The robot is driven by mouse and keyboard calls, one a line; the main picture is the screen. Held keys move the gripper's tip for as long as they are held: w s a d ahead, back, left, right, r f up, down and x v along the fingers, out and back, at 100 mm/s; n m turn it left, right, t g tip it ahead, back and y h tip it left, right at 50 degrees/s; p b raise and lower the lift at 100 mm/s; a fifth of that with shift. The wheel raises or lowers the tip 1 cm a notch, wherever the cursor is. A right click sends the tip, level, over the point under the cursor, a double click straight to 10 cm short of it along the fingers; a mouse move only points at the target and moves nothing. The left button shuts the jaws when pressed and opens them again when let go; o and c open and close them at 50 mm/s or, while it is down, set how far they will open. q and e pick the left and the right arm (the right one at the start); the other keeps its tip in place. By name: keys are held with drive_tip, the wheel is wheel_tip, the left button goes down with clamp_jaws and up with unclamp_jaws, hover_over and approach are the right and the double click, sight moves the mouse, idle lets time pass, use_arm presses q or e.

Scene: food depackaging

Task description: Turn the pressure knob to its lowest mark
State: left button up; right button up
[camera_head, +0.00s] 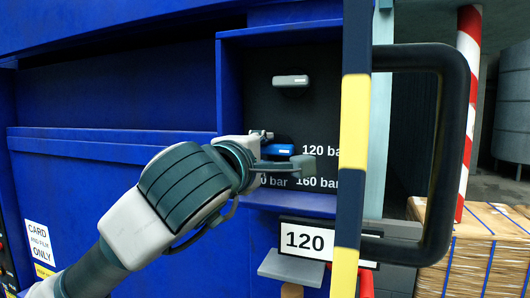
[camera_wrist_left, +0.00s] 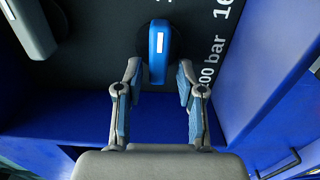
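The blue pressure knob (camera_head: 280,147) sits on a dark panel, its bar lying roughly level and facing the "120 bar" print. A "160 bar" print and a partly hidden "0 bar" print are below it. In the left wrist view the knob (camera_wrist_left: 159,40) is a blue bar with a white mark on a dark round base. My left gripper (camera_head: 284,152) is at the knob, its fingers partly covering it. In the wrist view the fingers of this gripper (camera_wrist_left: 158,75) are spread, one to each side of the knob's near end, with gaps visible. My right gripper is not in view.
A grey knob (camera_head: 290,81) is above the blue one. A sign reading "120" (camera_head: 304,240) hangs below. A yellow-and-black striped edge (camera_head: 354,120) and a large black handle (camera_head: 451,150) stand right of the panel. Strapped cardboard (camera_head: 480,250) is further right.

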use_arm(q)
drive_tip(key=shift+s+a, duration=0.1)
drive_tip(key=shift+s, duration=0.1)
drive_tip(key=v, duration=1.1)
drive_tip(key=shift+a, duration=0.2)
drive_tip(key=shift+s+d, duration=0.1)
